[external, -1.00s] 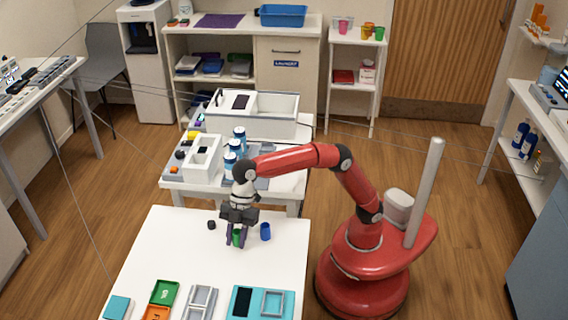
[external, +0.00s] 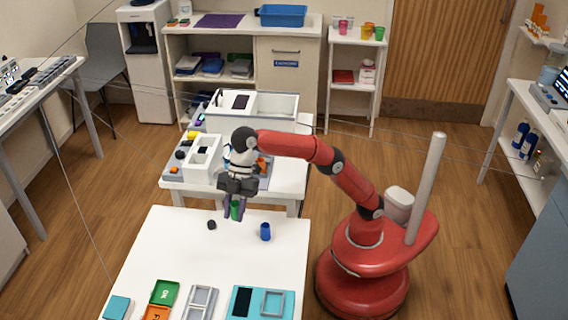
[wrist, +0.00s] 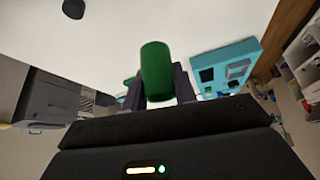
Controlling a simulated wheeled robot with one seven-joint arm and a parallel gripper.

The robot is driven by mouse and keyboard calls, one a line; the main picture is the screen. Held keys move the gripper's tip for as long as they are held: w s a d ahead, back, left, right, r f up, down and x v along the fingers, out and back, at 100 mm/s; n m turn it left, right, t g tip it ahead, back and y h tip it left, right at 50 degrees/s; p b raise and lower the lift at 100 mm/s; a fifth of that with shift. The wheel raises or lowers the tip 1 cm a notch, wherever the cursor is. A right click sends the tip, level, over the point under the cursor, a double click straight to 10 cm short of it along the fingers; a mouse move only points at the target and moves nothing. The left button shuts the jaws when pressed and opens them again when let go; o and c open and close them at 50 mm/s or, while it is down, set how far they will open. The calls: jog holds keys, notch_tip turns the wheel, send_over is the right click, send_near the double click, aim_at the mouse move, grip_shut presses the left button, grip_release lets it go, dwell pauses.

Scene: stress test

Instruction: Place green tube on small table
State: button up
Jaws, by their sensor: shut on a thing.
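The green tube (external: 235,210) is held upright between the fingers of my gripper (external: 233,208), raised above the far part of the white table (external: 200,262). In the wrist view, the green tube (wrist: 156,72) stands between the two dark fingers of my gripper (wrist: 160,90). My gripper is shut on it. I cannot tell which table is the small one; a second white table (external: 287,187) stands behind, loaded with boxes and parts.
A blue tube (external: 265,231) and a small black piece (external: 211,225) stand on the near table. Green (external: 163,292) and orange trays and a teal fixture (external: 262,303) lie at its front. Its middle is clear. A white bin (external: 262,113) is on the table behind.

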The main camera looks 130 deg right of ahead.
jog(key=s+d+r+m+h, duration=0.1)
jog(key=s+d+r+m, duration=0.1)
jog(key=s+d+r, duration=0.6)
notch_tip(320, 180, up, 9)
jog(key=m+t+h, duration=0.1)
jog(key=m+h, duration=0.1)
jog(key=m, duration=0.3)
send_over(293, 168)
jog(key=s, duration=0.2)
notch_tip(293, 168, down, 15)
jog(key=b, duration=0.7)
jog(key=shift+f, duration=0.2)
jog(key=shift+f+b, duration=0.85)
jog(key=shift+f, duration=1.3)
jog(key=shift+f, duration=0.1)
jog(key=o, duration=0.5)
jog(key=shift+f, duration=0.1)
jog(key=o, duration=0.4)
jog(key=shift+o, duration=0.2)
